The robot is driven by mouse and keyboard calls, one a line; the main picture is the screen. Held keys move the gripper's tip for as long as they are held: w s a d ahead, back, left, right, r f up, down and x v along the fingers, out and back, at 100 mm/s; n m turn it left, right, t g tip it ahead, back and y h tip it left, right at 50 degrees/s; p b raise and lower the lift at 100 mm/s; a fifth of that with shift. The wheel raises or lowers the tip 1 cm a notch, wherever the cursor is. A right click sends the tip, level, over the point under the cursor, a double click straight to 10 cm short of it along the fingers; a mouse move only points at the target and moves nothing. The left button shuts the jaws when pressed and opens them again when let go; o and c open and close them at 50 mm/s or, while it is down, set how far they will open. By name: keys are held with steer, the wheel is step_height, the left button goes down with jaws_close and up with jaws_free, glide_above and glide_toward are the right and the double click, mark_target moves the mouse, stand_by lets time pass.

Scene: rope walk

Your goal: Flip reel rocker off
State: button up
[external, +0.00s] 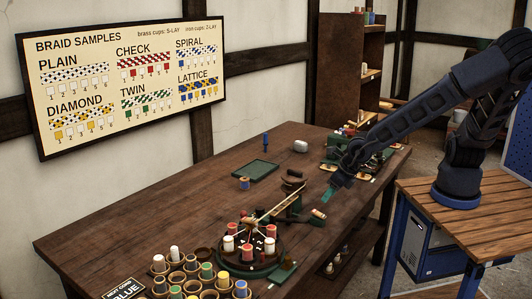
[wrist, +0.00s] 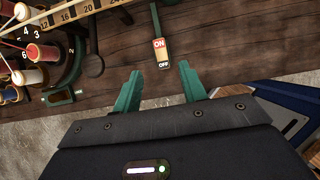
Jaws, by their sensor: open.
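The reel rocker (wrist: 160,49) is a small cream switch on a green base near the table's front edge, with ON marked at its far end and OFF at its near end. I cannot tell which end is pressed in. It appears as a small pale block in the external view (external: 318,213). My gripper (wrist: 159,72) is open and empty, its two green fingertips to either side of and just short of the OFF end. In the external view my gripper (external: 329,194) hangs over the table edge close to the rocker.
The braiding stand (external: 252,250) with red and white bobbins is left of the rocker, beside a numbered scale arm (wrist: 75,12). A dark knob (wrist: 93,66) stands between them. A green tray (external: 255,170) lies farther back.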

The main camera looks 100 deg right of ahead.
steer(key=shift+v, duration=1.15)
